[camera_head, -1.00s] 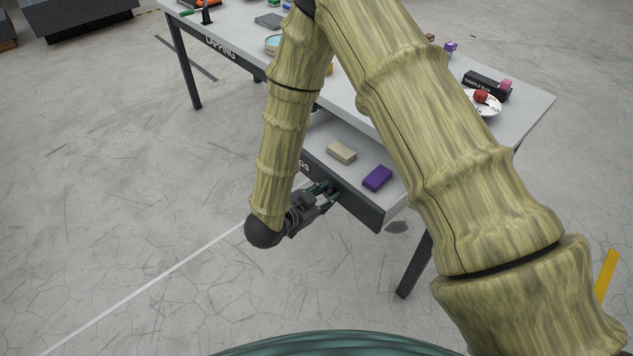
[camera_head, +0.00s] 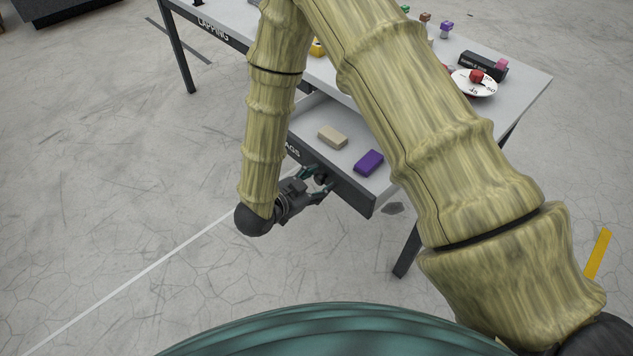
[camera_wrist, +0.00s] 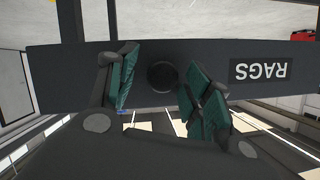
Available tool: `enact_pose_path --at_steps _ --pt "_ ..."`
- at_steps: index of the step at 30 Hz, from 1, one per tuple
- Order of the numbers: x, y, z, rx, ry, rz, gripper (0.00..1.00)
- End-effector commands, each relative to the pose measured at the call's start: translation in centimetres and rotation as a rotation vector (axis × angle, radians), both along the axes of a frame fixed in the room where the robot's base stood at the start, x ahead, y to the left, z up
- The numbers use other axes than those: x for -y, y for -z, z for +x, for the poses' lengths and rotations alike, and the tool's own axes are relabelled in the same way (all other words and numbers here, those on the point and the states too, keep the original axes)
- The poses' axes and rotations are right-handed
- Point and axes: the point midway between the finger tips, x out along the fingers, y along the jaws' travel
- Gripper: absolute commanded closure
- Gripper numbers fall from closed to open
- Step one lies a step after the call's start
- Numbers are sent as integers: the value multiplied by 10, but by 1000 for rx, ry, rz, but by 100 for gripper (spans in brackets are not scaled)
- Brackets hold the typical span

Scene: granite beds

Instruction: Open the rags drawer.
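The rags drawer (camera_head: 350,188) is pulled out from under the table, with its interior showing. It holds a beige block (camera_head: 332,136) and a purple block (camera_head: 368,163). In the wrist view its dark front (camera_wrist: 70,80) carries an upside-down RAGS label (camera_wrist: 261,70). A round dark knob (camera_wrist: 162,77) sits on that front. My gripper (camera_head: 316,181) is at the drawer front. Its green-padded fingers are spread on either side of the knob, with gaps visible between pads and knob in the wrist view. My arm hides part of the drawer.
The grey table (camera_head: 525,85) above bears a dial plate (camera_head: 474,82), a dark box (camera_head: 483,66) and several small items. A table leg (camera_head: 407,252) stands right of the drawer. The floor in front and to the left is clear.

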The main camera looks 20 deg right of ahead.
Motion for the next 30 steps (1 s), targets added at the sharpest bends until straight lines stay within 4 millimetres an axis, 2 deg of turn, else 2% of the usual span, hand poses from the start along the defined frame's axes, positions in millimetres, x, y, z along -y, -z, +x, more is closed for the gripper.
enact_pose_path --at_steps 8,21,30 --pt "-7 -5 -4 2 0 0 50" --pt "-68 -31 -41 1 -1 1 50" --pt "-92 -42 -57 0 1 -1 50"
